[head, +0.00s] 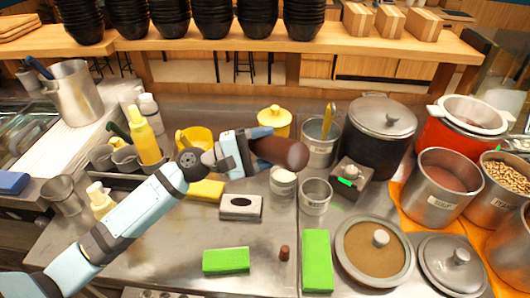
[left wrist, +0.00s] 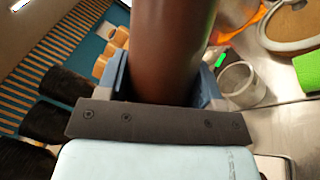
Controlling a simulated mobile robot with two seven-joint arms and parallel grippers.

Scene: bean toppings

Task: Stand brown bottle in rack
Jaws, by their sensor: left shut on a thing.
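The brown bottle (head: 286,153) is held by my left gripper (head: 258,148), well above the steel counter. It lies tilted on its side, with its round brown end toward the right. In the left wrist view the bottle (left wrist: 165,45) fills the space between the blue fingers, and its far end is cut off by the frame. A dark rack (head: 150,171) stands on the counter to the left of the gripper, with metal cups (head: 124,158) and a yellow bottle (head: 143,138) in or at it. The forearm hides part of the rack's front. My right gripper is not in view.
Yellow tubs (head: 274,119), steel cups (head: 315,195) and a steel dispenser (head: 241,207) stand below and around the held bottle. Green sponges (head: 226,260) lie at the front. Large pots (head: 383,135) crowd the right. Bare counter shows at front centre.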

